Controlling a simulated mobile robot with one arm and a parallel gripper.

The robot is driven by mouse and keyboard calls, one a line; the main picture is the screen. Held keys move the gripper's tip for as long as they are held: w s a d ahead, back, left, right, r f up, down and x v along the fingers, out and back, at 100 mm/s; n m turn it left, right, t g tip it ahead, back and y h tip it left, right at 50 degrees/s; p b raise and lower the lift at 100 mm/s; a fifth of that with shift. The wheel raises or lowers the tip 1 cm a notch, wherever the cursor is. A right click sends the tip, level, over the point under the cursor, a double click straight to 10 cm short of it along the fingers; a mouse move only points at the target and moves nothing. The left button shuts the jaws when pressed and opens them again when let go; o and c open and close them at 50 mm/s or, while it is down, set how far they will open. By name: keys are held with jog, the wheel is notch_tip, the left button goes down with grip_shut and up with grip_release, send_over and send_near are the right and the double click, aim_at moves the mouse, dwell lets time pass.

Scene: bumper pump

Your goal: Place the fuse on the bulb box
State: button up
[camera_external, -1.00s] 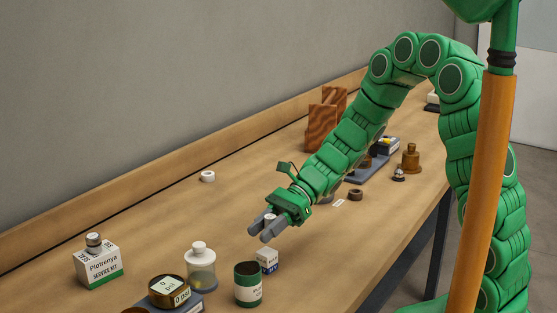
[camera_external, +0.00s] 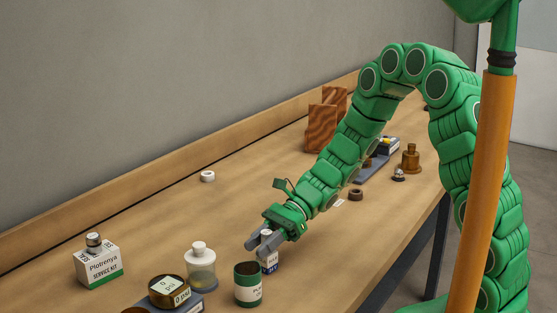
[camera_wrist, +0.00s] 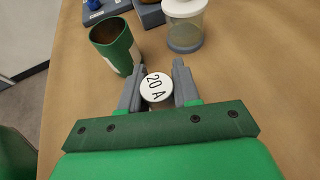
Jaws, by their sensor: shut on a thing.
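The fuse (camera_wrist: 156,88) has a round white top marked "20 A" and sits between the two fingers in the wrist view. My gripper (camera_wrist: 157,86) is shut on it. The box is not visible in the wrist view.
The bench's front edge is close on the right.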

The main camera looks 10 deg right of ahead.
jog(key=shift+f, duration=0.1)
jog(key=o, duration=1)
jog(key=shift+r, duration=0.2)
jog(key=v, duration=1.2)
jog(key=shift+f, duration=0.1)
